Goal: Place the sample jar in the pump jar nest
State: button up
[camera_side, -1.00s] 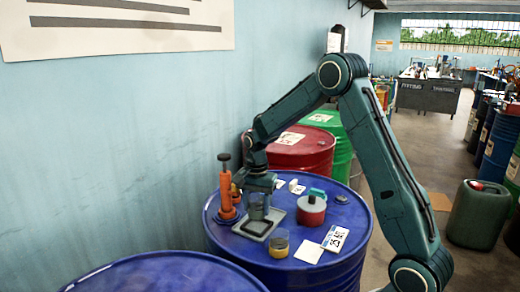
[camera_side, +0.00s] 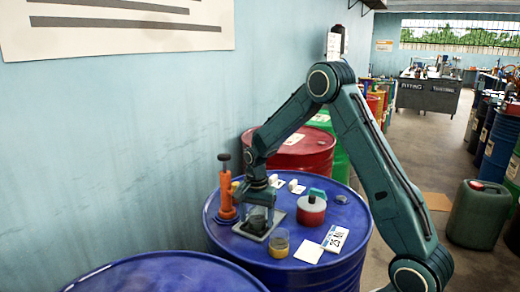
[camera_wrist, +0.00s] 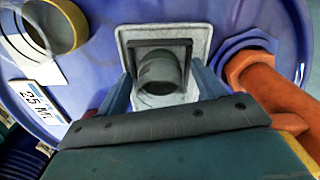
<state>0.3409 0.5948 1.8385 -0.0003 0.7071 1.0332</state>
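The sample jar (camera_side: 257,222) is a small, dark grey, see-through cup. It is between the fingers of my gripper (camera_side: 258,218), low at the grey square plate (camera_side: 280,213) beside the orange pump. In the wrist view the jar (camera_wrist: 158,72) sits between the two teal fingers (camera_wrist: 160,88), over the pale plate (camera_wrist: 200,33) with a dark frame behind it. My gripper appears shut on the jar. The plate is the likely pump jar nest; the jar's base is partly hidden, so I cannot tell if it is fully seated.
The orange pump (camera_side: 226,194) stands close left of the plate. The wall is close at left.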

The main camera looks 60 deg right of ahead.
aim_at(256, 211)
dwell(0.3)
notch_tip(256, 211, up, 12)
jog(key=shift+r, duration=0.1)
dwell(0.7)
jog(key=shift+r, duration=0.15)
dwell(0.3)
jog(key=s+a+r+n+t, duration=0.3)
jog(key=s+a+r+n, duration=0.5)
jog(key=s+a+r, duration=0.25)
jog(key=s+a+n+t, duration=0.1)
jog(key=s+a+n, duration=0.1)
jog(key=s+n, duration=0.2)
jog(key=s+a+f+n+t, duration=0.1)
jog(key=s+a+n, duration=0.1)
jog(key=s, duration=0.8)
jog(key=shift+s+a+f+n+t, duration=0.2)
jog(key=shift+s+a+n+t, duration=0.15)
jog(key=shift+n, duration=0.55)
